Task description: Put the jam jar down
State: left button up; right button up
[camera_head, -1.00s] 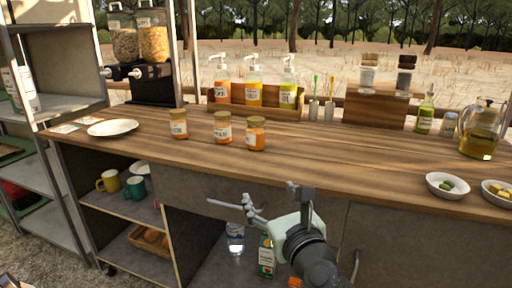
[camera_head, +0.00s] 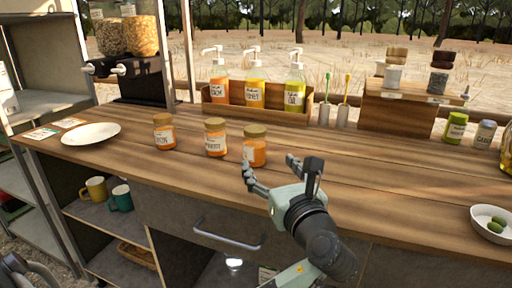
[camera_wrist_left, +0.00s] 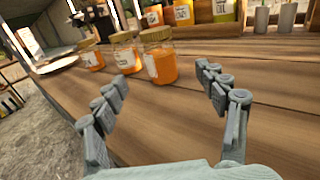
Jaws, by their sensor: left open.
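Three jam jars with orange contents, tan lids and white labels stand upright in a row on the wooden counter: a left jar (camera_head: 164,132), a middle jar (camera_head: 215,138) and a right jar (camera_head: 254,147). My left gripper (camera_head: 273,172) is open and empty at the counter's front part, just in front of the right jar. In the left wrist view, the right jar (camera_wrist_left: 158,62) shows beyond the gap between my open fingertips (camera_wrist_left: 163,80), apart from them. The middle jar (camera_wrist_left: 126,53) and left jar (camera_wrist_left: 92,56) stand further left. My right gripper is not in view.
A wooden rack of pump bottles (camera_head: 262,113) stands behind the jars. A white plate (camera_head: 91,134) lies at left, and a bowl of olives (camera_head: 491,222) at right. A drawer handle (camera_head: 228,235) sticks out below the counter edge.

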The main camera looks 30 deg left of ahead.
aim_at(258, 149)
pick_arm(q)
jog(key=x, duration=0.9)
jog(key=shift+a, duration=0.15)
jog(key=shift+c, duration=0.3)
jog(key=shift+r, duration=0.1)
jog(key=c, duration=1.6)
